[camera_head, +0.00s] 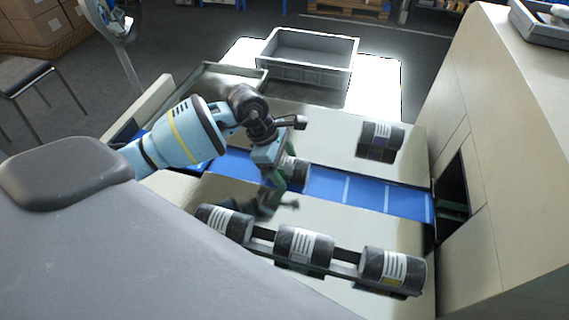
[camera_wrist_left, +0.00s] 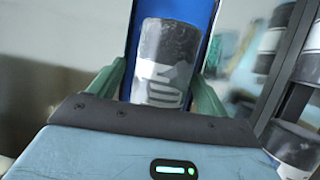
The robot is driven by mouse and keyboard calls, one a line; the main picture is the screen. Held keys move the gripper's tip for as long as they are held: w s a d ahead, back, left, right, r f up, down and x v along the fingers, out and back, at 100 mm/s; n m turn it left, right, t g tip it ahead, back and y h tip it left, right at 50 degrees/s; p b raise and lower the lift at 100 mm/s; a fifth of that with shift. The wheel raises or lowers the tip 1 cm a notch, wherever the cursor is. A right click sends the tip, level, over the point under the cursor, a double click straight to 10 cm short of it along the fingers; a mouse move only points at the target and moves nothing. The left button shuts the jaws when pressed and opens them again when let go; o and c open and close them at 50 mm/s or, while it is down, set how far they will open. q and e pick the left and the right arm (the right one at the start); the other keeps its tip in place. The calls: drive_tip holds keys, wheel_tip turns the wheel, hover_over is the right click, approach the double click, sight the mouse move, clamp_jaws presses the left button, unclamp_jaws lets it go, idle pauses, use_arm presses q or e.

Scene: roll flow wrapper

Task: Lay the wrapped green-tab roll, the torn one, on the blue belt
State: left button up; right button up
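A dark wrapped roll with a white label (camera_head: 297,171) is at the blue belt (camera_head: 345,187), partly hidden behind my left gripper (camera_head: 274,182). In the left wrist view the roll (camera_wrist_left: 165,60) lies between the green fingers of the left gripper (camera_wrist_left: 158,80), with the belt (camera_wrist_left: 207,18) behind it. A strip of blue shows between the left finger and the roll, so the fingers look open around it. Its label has an uneven, torn-looking edge. I see no green tab on it. My right gripper is not in view.
Three labelled rolls (camera_head: 225,222), (camera_head: 303,248), (camera_head: 394,266) sit in a front rack; the rightmost has a yellow tab. A grey crate (camera_head: 308,72) is at the back. The belt enters a machine opening (camera_head: 453,195) at right.

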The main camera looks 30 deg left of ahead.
use_arm(q)
drive_tip(key=shift+s+f, duration=0.1)
drive_tip(key=shift+f, duration=0.05)
drive_tip(key=v, duration=0.8)
idle(0.5)
idle(0.5)
